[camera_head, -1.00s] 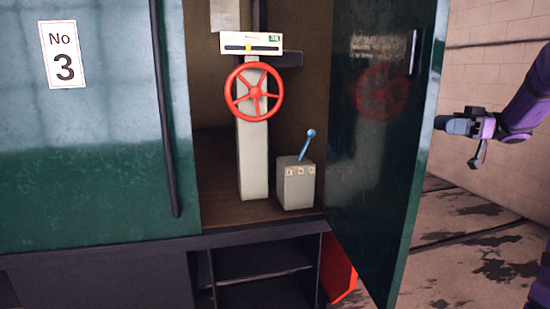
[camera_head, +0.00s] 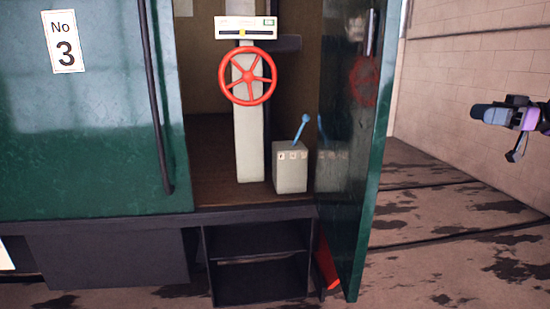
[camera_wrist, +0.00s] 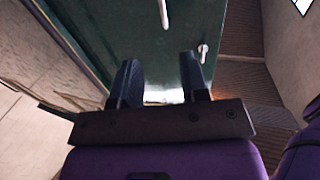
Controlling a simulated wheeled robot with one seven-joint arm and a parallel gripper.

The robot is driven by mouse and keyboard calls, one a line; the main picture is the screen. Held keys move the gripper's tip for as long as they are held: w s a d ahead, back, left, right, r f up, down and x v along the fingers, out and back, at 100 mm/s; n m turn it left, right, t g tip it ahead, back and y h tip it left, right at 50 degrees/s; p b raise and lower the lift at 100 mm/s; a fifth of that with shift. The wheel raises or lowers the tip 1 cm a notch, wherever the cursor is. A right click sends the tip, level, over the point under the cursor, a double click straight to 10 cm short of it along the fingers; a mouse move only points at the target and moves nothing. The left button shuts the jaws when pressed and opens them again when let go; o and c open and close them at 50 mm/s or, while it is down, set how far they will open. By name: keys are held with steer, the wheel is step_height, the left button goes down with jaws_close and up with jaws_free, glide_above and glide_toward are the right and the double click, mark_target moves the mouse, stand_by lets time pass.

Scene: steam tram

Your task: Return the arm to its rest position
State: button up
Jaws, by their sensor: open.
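My gripper (camera_head: 480,112) is at the right of the head view, in the air to the right of the open tram door (camera_head: 362,170) and apart from it. In the wrist view my gripper (camera_wrist: 163,85) shows two dark fingers spread apart with nothing between them. Beyond the fingers, the green door (camera_wrist: 150,45) with its pale handle (camera_wrist: 203,52) shows in the wrist view. Most of my arm is out of the head view.
The tram cab holds a red handwheel (camera_head: 247,76) on a pale column and a grey box (camera_head: 290,167) with a blue lever (camera_head: 301,130). A dark step (camera_head: 258,245) is below. The stained floor (camera_head: 450,225) right of the door is clear. A brick wall (camera_head: 440,80) stands behind.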

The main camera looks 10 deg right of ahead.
steer(key=s+a+f+m+g+h, duration=0.1)
steer(key=s+a+m+g+h, duration=0.2)
steer(key=a, duration=0.7)
steer(key=s+a+m+g+h, duration=0.1)
steer(key=s+a+m+h, duration=0.35)
steer(key=a, duration=0.55)
steer(key=s+a+f+m+t+h, duration=0.1)
steer(key=s+a+f+m+h, duration=0.1)
steer(key=s, duration=0.4)
steer(key=s+a+f+m+t+h, duration=0.1)
steer(key=s+a+f+m+h, duration=0.1)
steer(key=s+h, duration=0.2)
steer(key=s+a+f+m+t+h, duration=0.2)
steer(key=s+m+h, duration=0.1)
steer(key=s, duration=0.5)
steer(key=shift+s+a+f+h, duration=0.25)
steer(key=shift+a+f+h, duration=0.05)
steer(key=shift+f+h, duration=0.1)
steer(key=shift+d, duration=0.1)
